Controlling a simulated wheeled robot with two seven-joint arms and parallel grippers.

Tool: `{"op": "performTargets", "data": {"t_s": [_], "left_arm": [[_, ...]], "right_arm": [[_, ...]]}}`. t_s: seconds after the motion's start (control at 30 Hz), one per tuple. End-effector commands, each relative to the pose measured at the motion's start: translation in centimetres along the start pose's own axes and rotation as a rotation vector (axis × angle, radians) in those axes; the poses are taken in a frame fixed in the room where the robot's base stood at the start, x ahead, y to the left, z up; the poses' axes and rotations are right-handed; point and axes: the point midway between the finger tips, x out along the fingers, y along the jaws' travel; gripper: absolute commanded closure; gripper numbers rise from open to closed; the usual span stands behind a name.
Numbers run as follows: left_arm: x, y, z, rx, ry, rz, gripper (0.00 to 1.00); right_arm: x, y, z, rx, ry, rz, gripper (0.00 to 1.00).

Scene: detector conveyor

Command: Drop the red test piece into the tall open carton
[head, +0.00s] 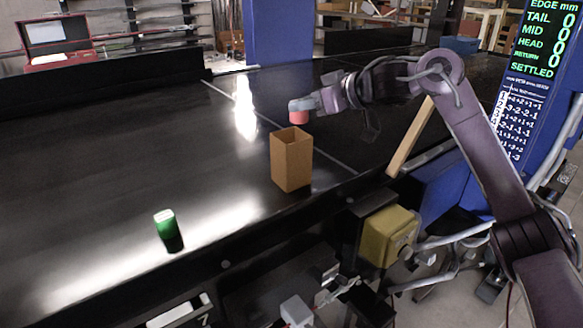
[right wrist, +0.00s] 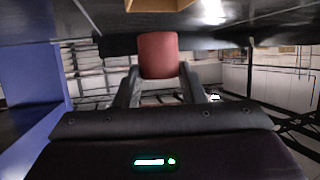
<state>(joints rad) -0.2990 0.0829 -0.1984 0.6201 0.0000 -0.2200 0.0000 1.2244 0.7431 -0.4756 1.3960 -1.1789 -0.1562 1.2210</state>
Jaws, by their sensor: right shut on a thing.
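The red test piece (head: 299,118) is held in my right gripper (head: 301,105), above the black conveyor. In the head view it appears just above the back rim of the tall open carton (head: 291,168), clear of it. The carton is brown, upright and open at the top; its floor is hidden. In the right wrist view the red piece (right wrist: 158,52) sits between the two dark fingers (right wrist: 160,80), and part of the carton (right wrist: 165,5) shows at the top edge. My left gripper is not in view.
A green piece (head: 165,224) stands on the black conveyor (head: 90,150), left of the carton. A wooden bar (head: 410,137) leans at the right, near a yellow block (head: 387,236) and a display panel (head: 535,75). The conveyor between the green piece and carton is clear.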

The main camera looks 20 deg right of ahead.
Motion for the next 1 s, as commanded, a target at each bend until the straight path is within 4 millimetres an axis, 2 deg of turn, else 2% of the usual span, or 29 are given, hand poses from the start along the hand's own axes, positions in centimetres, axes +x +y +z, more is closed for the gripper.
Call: {"op": "performTargets", "data": {"t_s": [0.17,0.2,0.37,0.67,0.77,1.0], "left_arm": [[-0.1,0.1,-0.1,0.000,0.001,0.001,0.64],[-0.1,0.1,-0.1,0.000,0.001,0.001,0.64],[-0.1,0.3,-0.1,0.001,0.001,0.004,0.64],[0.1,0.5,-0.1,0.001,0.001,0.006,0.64],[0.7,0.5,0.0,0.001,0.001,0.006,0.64],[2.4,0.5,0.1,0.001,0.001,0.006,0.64]], "right_arm": [[-0.1,0.0,-0.1,-0.001,0.001,0.000,0.87],[-0.1,0.0,-0.1,0.000,0.001,0.000,0.59],[-0.1,0.0,-0.1,0.000,0.001,0.000,0.38],[-0.2,0.0,0.0,0.000,0.000,0.001,0.38],[-1.2,0.1,0.1,-0.002,0.001,0.002,0.38],[-5.3,0.1,0.2,-0.002,0.003,0.003,0.38]]}}
